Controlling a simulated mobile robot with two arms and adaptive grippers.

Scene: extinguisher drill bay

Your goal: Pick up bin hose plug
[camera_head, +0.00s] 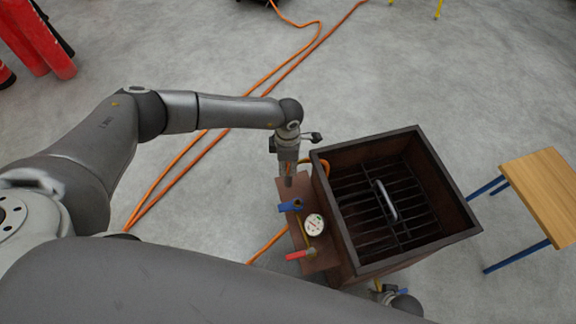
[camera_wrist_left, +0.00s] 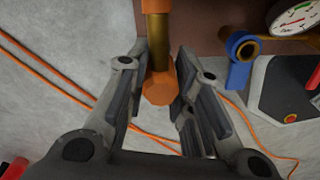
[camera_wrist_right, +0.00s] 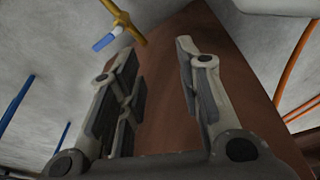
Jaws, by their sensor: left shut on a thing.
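The bin hose plug (camera_wrist_left: 159,88) is an orange hexagonal end on a brass pipe, seen between the fingers of my left gripper (camera_wrist_left: 165,95) in the left wrist view. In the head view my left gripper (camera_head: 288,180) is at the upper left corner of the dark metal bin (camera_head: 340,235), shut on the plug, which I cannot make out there. My right gripper (camera_wrist_right: 160,95) is open and empty in the right wrist view, with a brown panel behind its fingers. In the head view it is mostly hidden below the bin's near side (camera_head: 388,292).
The bin's side panel carries a blue lever (camera_head: 290,207), a round gauge (camera_head: 314,224) and a red handle (camera_head: 300,255). Orange hoses (camera_head: 170,182) lie across the floor. A wooden-topped stool (camera_head: 545,190) stands at right. Red extinguishers (camera_head: 40,40) stand at upper left.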

